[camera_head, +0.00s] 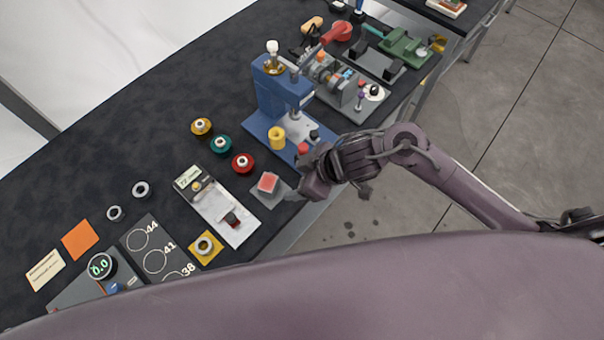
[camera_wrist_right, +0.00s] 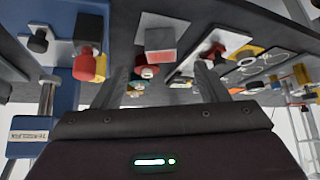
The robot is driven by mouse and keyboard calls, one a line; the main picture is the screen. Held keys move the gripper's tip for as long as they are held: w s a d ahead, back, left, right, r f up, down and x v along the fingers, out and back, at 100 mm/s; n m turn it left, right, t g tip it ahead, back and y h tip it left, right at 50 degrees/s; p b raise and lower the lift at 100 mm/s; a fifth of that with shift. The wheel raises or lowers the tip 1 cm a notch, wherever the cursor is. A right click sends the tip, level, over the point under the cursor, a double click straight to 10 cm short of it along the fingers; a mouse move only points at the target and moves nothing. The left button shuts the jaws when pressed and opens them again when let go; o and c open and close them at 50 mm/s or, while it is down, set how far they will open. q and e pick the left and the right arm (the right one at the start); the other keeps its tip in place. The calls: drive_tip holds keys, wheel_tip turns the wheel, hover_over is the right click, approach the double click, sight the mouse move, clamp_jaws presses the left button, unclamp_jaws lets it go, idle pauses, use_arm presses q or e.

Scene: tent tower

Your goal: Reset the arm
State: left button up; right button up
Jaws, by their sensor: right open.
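My right arm (camera_head: 470,190) reaches in from the right side of the head view, over the front edge of the dark table. Its gripper (camera_head: 296,192) is near the grey plate with the red block (camera_head: 268,182), just to the right of it. In the right wrist view the gripper (camera_wrist_right: 158,88) has its two fingers spread apart, with nothing between them. The red block on its grey plate (camera_wrist_right: 161,38) shows beyond the fingers there. My left gripper is not in view.
A blue press (camera_head: 268,92) stands just behind the right gripper and rises beside it. Red, green and yellow round pieces (camera_head: 221,144) sit left of it. A white fixture plate (camera_head: 232,226) lies in front. Open floor (camera_head: 420,200) is right of the table edge.

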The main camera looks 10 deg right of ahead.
drive_tip(key=shift+s+d+r, duration=0.25)
drive_tip(key=shift+d+r, duration=0.1)
drive_tip(key=shift+r, duration=0.2)
